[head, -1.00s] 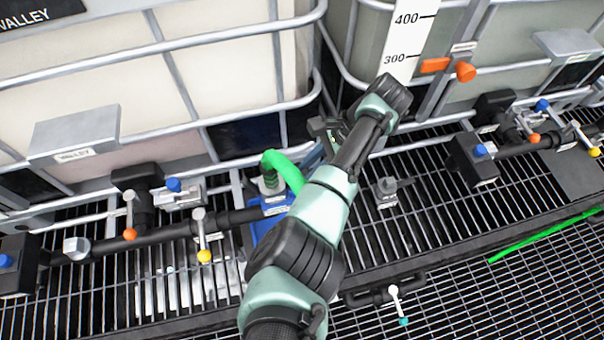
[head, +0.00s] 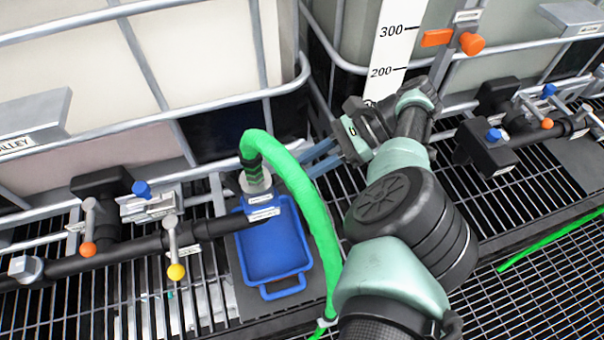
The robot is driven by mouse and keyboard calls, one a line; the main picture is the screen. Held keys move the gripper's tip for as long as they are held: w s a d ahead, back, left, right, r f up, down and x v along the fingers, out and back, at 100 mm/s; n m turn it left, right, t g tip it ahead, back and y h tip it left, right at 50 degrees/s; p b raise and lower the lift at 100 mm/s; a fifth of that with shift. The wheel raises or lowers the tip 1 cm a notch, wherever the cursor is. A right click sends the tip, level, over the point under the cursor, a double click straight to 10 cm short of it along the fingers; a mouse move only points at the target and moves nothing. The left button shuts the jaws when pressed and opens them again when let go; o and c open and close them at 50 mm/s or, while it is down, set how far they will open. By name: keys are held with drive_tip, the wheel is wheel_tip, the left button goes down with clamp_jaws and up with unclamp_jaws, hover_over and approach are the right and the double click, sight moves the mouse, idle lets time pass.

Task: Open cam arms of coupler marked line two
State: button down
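A grey metal coupler (head: 256,182) stands upright at the end of the black pipe, above a blue tray, with a green hose (head: 290,165) arching from its top. A small white label (head: 262,215) is beside it, too small to read, so I cannot tell whether it says line two. Its cam arms are not clearly distinguishable. My gripper (head: 308,163) is right of the coupler, behind the hose from this view. Its two blue fingers point left with a gap between them, empty. The fingertips are partly hidden by the hose.
The blue tray (head: 298,240) lies on the grating under the coupler. Valve handles with an orange knob (head: 88,249) and a yellow knob (head: 177,271) stand left on the pipe. Caged tanks stand behind. An orange handle (head: 437,38) is at upper right.

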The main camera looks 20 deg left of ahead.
idle(0.5)
drive_tip(key=c, duration=0.7)
unclamp_jaws()
